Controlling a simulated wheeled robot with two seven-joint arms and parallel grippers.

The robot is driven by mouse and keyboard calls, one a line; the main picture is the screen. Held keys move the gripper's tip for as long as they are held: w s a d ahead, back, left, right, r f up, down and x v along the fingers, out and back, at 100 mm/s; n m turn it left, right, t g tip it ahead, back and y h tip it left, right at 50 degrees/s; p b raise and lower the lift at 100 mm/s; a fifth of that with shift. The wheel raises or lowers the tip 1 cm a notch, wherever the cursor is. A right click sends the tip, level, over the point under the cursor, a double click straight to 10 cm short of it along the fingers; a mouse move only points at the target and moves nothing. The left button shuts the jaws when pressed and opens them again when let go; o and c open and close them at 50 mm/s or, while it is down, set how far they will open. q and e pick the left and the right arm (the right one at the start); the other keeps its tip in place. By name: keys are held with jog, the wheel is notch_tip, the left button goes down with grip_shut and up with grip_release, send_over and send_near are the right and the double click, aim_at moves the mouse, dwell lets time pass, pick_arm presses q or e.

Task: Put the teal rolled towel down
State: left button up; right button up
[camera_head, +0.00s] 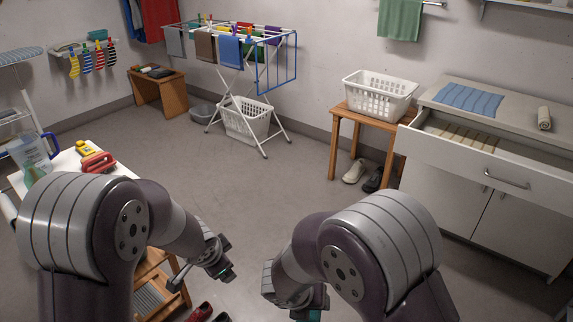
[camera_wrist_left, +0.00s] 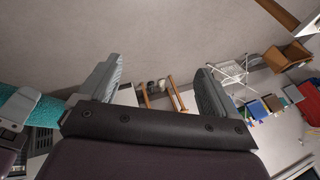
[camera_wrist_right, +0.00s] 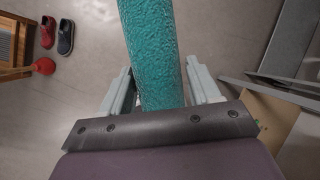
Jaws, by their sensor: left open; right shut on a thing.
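The teal rolled towel (camera_wrist_right: 152,45) is held between the fingers of my right gripper (camera_wrist_right: 160,88) and extends away from them in the right wrist view. It also shows at the left edge of the left wrist view (camera_wrist_left: 47,112). In the head view my right gripper (camera_head: 296,302) is low at the bottom centre, mostly behind my arm, with a bit of teal beside it. My left gripper (camera_head: 222,262) is open and empty over the floor; its spread fingers (camera_wrist_left: 157,78) show in the left wrist view.
A white basket (camera_head: 380,96) sits on a wooden stool (camera_head: 345,120). A drying rack (camera_head: 238,85) stands at the back. The middle floor is clear.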

pick_arm(q)
jog(key=s+a+n+g, duration=0.1)
jog(key=s+n+g, duration=0.1)
jog(key=s+n, duration=0.3)
jog(key=s+a+n+g, duration=0.1)
jog(key=s+n, duration=0.3)
jog(key=s, duration=0.9)
jog(key=shift+s+a+r+n+g, duration=0.15)
jog(key=shift+a+r+n+g, duration=0.15)
jog(key=shift+r+n+g, duration=0.15)
pick_arm(e)
jog(key=w+d+r+m+g+h, duration=0.1)
jog(key=d+m, duration=0.3)
jog(key=d, duration=0.2)
jog(key=w+d+r+m+g+h, duration=0.1)
jog(key=d+r+m+g, duration=0.1)
jog(key=d+m, duration=0.2)
jog(key=shift+w+d+r, duration=0.25)
jog(key=shift+w+d, duration=0.05)
jog(key=shift+d, duration=0.75)
